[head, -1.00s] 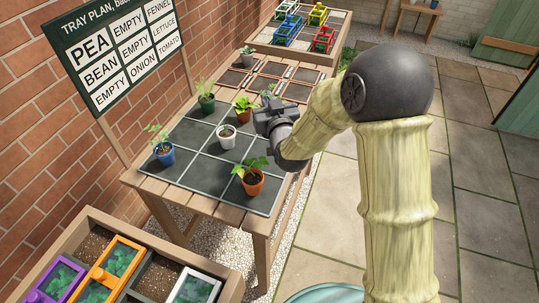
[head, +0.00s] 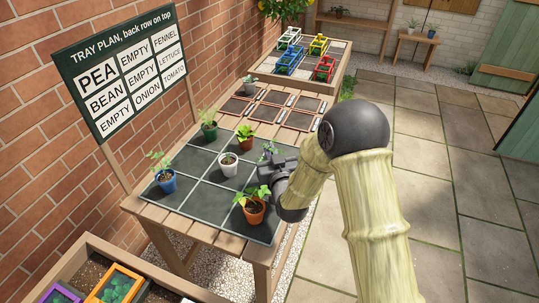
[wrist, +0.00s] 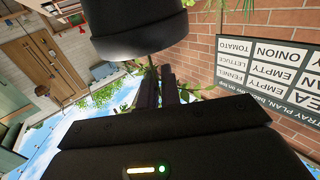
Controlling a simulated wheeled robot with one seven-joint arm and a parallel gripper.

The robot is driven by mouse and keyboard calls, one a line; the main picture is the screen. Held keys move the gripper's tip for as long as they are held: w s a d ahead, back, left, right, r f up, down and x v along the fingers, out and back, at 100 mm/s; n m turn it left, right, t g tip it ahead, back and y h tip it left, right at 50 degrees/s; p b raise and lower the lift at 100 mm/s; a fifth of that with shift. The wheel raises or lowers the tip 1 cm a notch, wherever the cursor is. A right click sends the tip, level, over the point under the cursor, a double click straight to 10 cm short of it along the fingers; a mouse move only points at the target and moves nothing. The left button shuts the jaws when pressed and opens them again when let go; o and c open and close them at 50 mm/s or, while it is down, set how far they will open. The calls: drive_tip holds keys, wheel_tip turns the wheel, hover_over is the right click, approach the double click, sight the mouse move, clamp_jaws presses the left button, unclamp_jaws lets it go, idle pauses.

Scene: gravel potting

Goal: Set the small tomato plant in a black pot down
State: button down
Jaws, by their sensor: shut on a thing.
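The small tomato plant shows as a few green leaves (head: 268,149) just above my gripper (head: 268,172) in the head view, by the right edge of the dark grid tray (head: 205,198). The gripper hides its pot there. In the inverted wrist view the black pot (wrist: 140,30) fills the top, with green leaves beyond the fingers. My gripper (wrist: 160,85) is shut on the plant; whether on its stem or pot rim is unclear. Whether the pot touches the tray is hidden.
A terracotta-potted plant (head: 255,211) stands just in front of my gripper. A red pot (head: 245,144), white pot (head: 228,164), green pot (head: 209,132) and blue pot (head: 166,181) stand on the tray. A plan sign (head: 120,75) stands at left.

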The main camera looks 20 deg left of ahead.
drive_tip(key=shift+f, duration=0.65)
drive_tip(key=shift+f, duration=0.1)
drive_tip(key=shift+f, duration=0.1)
drive_tip(key=c, duration=1.6)
unclamp_jaws()
drive_tip(key=shift+r, duration=0.25)
drive_tip(key=b+v, duration=0.1)
drive_tip(key=v, duration=1.1)
drive_tip(key=shift+b, duration=0.35)
